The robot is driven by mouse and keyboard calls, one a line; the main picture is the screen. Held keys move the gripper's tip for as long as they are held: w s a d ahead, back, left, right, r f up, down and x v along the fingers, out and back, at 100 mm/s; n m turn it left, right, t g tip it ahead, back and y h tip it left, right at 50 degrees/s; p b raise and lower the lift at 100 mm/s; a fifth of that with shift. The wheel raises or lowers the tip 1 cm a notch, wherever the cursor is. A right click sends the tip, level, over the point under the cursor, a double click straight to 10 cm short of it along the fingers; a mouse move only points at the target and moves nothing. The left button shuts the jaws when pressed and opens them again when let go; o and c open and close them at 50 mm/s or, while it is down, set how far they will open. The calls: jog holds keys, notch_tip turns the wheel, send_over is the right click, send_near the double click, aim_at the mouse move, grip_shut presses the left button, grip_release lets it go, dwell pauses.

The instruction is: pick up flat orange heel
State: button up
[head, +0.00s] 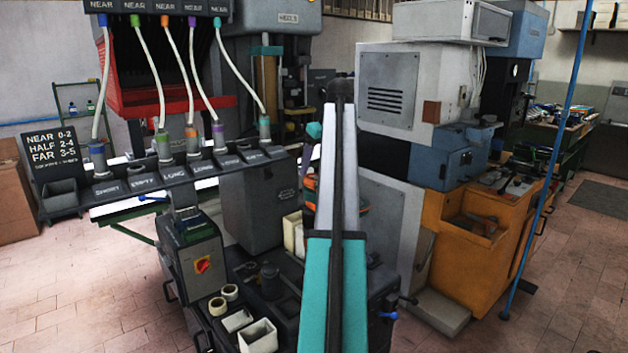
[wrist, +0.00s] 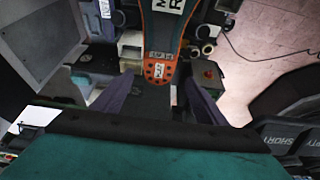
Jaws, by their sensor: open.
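In the wrist view, a flat orange piece with dark holes and a small white label (wrist: 159,70) shows just ahead of my gripper, and I take it as the flat orange heel. It lies at the near end of a teal, orange-edged part with white lettering (wrist: 166,22). My gripper (wrist: 158,79) is open, with one dark purple finger on each side of the orange end. The fingers appear apart from it, and the space between them looks empty. A bit of orange (head: 311,196) shows beside the arm, too covered to identify.
A dark grey machine bench (head: 262,205) stands beneath the arm, with cream boxes (head: 258,337) and rings on it. A labelled rack with several hoses (head: 160,180) is at left. An orange machine base (head: 480,255) and a blue pole (head: 545,190) stand at right.

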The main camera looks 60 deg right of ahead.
aim_at(313, 176)
jog(key=shift+p+x, duration=0.4)
jog(key=shift+x, duration=1.5)
jog(key=shift+d, duration=0.1)
jog(key=c, duration=1.1)
jog(key=shift+r, duration=0.2)
jog(key=shift+c, duration=0.2)
jog(key=shift+r+b, duration=0.5)
jog(key=shift+r, duration=0.9)
jog(key=shift+s+r, duration=0.1)
jog(key=shift+r, duration=0.05)
jog(key=s+a, duration=0.2)
jog(key=s, duration=0.2)
jog(key=s+a+r+b, duration=0.1)
jog(key=s+a, duration=0.2)
jog(key=s, duration=0.2)
jog(key=s+a+b, duration=0.1)
jog(key=s+a, duration=0.2)
jog(key=s, duration=0.1)
jog(key=shift+s+a+r, duration=0.15)
jog(key=shift+s+r, duration=0.1)
